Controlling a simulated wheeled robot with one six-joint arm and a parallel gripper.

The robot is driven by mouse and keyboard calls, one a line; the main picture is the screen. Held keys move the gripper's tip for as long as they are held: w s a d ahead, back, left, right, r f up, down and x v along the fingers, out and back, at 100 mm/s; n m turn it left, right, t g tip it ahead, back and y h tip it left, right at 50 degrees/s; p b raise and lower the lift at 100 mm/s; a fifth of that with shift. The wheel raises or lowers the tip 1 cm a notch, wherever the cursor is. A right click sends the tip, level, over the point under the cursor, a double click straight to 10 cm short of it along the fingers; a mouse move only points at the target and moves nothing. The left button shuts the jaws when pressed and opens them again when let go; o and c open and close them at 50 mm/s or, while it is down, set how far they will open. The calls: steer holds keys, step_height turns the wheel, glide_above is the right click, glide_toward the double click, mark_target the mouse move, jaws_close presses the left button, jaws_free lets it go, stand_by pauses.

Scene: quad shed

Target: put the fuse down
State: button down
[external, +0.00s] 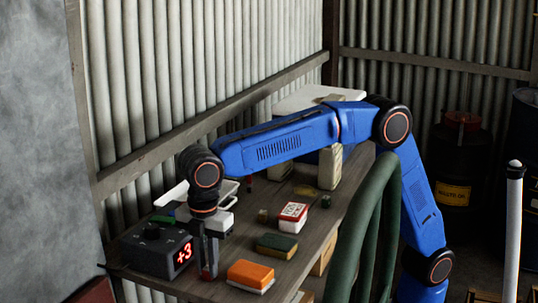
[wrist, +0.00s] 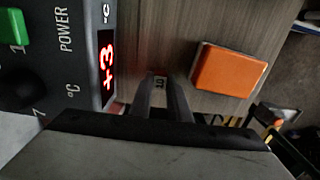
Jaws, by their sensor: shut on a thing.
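My gripper (external: 208,274) points down over the left front of the wooden table, just right of the dark control box. In the wrist view my gripper (wrist: 160,90) is shut on a small pale piece with dark marks, the fuse (wrist: 160,82). Only the fuse's end shows between the fingertips; the rest is hidden by the fingers. In the external view I cannot make the fuse out. The fingertips are low, close to the tabletop; I cannot tell whether the fuse touches it.
The control box (external: 152,250), display reading +3, stands close left. An orange block (external: 250,275) lies right of my gripper, with a green sponge (external: 276,246) and red-white box (external: 292,215) behind. A green chair (external: 365,235) stands at the table's front. Bare tabletop (wrist: 225,30) shows beyond the fingers.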

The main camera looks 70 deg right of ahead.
steer(key=shift+f, duration=0.2)
steer(key=c, duration=1.7)
jaws_free()
steer(key=shift+o, duration=0.2)
steer(key=shift+r, duration=0.1)
step_height(320, 180, up, 12)
steer(key=shift+r, duration=0.1)
